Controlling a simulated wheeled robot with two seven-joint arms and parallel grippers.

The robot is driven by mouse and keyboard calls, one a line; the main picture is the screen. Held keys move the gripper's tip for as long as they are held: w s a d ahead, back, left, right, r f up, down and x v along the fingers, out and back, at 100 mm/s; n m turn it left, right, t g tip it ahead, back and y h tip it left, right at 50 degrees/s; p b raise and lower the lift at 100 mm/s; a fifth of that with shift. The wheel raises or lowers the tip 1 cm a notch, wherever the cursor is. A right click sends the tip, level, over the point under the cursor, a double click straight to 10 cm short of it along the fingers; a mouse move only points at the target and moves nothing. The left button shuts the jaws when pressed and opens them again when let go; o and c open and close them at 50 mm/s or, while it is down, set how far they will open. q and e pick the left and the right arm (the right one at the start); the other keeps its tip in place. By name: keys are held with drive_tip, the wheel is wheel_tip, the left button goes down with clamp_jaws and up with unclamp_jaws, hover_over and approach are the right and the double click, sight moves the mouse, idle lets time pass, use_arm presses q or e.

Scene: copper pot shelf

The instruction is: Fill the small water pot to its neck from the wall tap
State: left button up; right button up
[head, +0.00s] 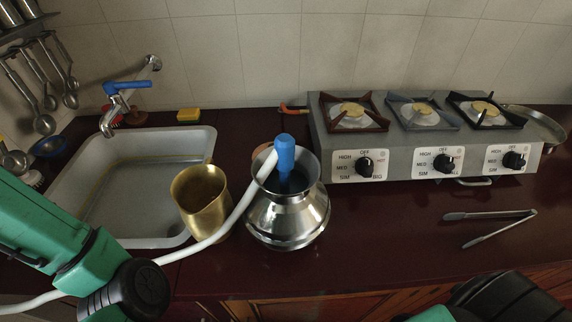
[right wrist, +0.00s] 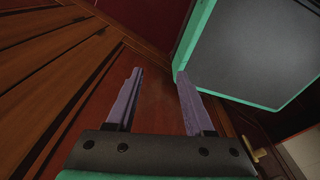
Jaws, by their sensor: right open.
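The steel water pot (head: 287,222) stands upright on the dark counter, right of the sink. A blue nozzle-like piece (head: 285,155) stands in its mouth. A white hose (head: 205,240) runs from the lower left up to that piece. The water level inside the pot cannot be made out. The wall tap (head: 115,110), with a blue lever, hangs over the sink's back left; no water stream shows. My left arm enters at lower left, its fingers not visible. My right gripper (right wrist: 158,75) is open and empty in front of wooden cabinet doors, away from the pot.
The pale sink (head: 205,148) is left of the pot. A brass tumbler (head: 203,205) stands at its right edge, close to the hose. A stove (head: 400,165) with several burners is at back right. Tongs (head: 490,222) lie on the front right counter, with bare room around them.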

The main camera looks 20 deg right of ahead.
idle(0.4)
use_arm(q)
clamp_jaws()
